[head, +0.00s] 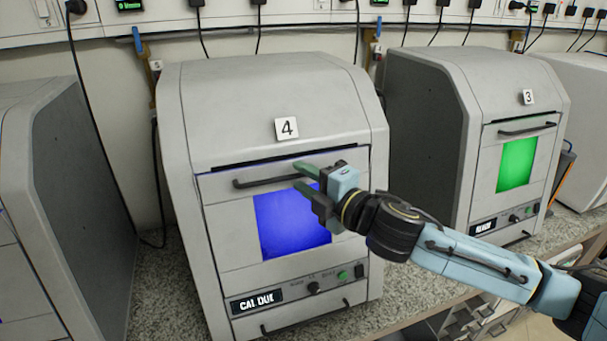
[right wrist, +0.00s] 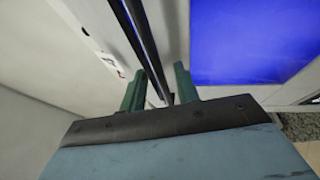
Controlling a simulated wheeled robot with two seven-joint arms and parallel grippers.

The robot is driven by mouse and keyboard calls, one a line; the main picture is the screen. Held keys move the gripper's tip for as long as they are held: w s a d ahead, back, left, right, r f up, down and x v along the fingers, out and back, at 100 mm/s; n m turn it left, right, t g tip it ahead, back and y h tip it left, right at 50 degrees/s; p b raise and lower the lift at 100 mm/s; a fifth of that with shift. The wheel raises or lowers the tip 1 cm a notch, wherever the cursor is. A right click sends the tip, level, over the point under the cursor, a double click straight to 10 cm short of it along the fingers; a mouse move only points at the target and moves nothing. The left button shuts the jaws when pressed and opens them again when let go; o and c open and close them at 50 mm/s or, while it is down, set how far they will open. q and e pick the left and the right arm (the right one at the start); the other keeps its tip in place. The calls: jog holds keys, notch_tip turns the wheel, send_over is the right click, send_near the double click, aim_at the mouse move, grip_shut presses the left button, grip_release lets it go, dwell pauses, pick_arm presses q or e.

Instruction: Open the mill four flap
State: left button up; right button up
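Mill four (head: 175,130) is the grey cabinet in the middle of the head view, marked with a "4" plate (head: 287,128). Its front flap (head: 222,218) has a blue lit window (head: 280,228) and looks shut. A dark bar handle (head: 262,182) runs across the flap's top. My right gripper (head: 306,180) is at this handle, its green fingers above and below it. In the right wrist view the bar (right wrist: 143,42) passes between the open fingers (right wrist: 160,90), with gaps visible on both sides. Contact cannot be seen. My left gripper is not in view.
Mill three (head: 425,110), with a green window, stands to the right. Another grey cabinet (head: 85,180) stands at the left. The speckled bench top (head: 160,290) shows between them. Mill four's lower panel carries a "CAL DUE" display (head: 257,301) and a knob.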

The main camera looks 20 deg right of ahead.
jog(key=shift+w+a, duration=0.15)
jog(key=shift+w, duration=0.15)
jog(key=shift+c, duration=0.4)
grip_shut()
jog(key=shift+f, duration=0.1)
